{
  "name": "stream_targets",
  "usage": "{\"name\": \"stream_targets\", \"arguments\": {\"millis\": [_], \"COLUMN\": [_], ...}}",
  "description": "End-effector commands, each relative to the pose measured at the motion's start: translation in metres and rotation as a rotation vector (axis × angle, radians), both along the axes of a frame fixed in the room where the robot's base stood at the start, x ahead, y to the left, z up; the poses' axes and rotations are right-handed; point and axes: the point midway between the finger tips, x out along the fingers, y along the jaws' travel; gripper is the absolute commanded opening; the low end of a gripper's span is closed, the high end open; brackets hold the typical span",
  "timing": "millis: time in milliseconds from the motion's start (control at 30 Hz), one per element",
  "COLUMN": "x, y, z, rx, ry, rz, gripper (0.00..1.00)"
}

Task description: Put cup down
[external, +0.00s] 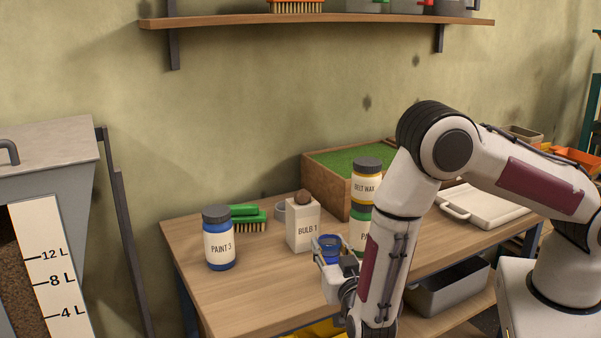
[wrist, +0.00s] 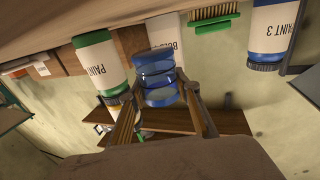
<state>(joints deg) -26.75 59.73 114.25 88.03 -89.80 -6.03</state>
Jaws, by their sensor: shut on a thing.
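A small blue, see-through cup (external: 329,244) is in my gripper (external: 335,257), near the front part of the wooden table (external: 255,300). In the wrist view, which is upside down, the blue cup (wrist: 157,75) sits between the two fingers of my gripper (wrist: 160,92). The fingers are shut on its sides. The cup is in front of a white box labelled "BULB 1" (external: 303,226). Whether the cup's base touches the table cannot be told. My arm hides part of the table to the right of the cup.
A green-topped wooden box (external: 325,184) and white tray (external: 485,207) stand behind. The table's front left is clear.

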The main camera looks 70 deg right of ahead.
Motion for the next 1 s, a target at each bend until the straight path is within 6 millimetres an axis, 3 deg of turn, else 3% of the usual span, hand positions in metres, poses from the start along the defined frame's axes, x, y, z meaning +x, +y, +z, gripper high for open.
{"name": "stream_targets", "arguments": {"millis": [267,700,1000], "x": [0.000,0.000,0.000], "y": [0.000,0.000,0.000], "z": [-0.001,-0.034,-0.037], "rx": [0.000,0.000,0.000], "ry": [0.000,0.001,-0.001], "rz": [0.000,0.000,0.000], "gripper": [0.16,0.16,0.16]}}
